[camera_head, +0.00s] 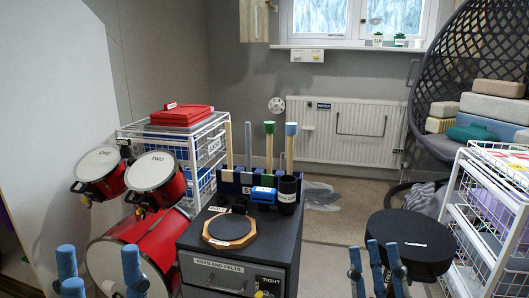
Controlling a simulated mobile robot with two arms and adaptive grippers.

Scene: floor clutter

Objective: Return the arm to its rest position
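My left gripper (100,268) is at the bottom left, in front of the red bass drum. Its blue fingers point up, stand well apart and hold nothing; it is open. My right gripper (376,265) is at the bottom, right of centre, in front of the round black stool (410,236). Its blue fingers also point up with gaps between them and nothing held; it looks open. The lower parts of both arms are cut off by the bottom edge.
A red drum set (133,254) stands at left. A dark cabinet (238,268) with tools, a cup and a round wooden board on top stands in the middle. A white wire rack (470,240) is at right, before a hanging chair (462,82). Some floor is free beyond the cabinet.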

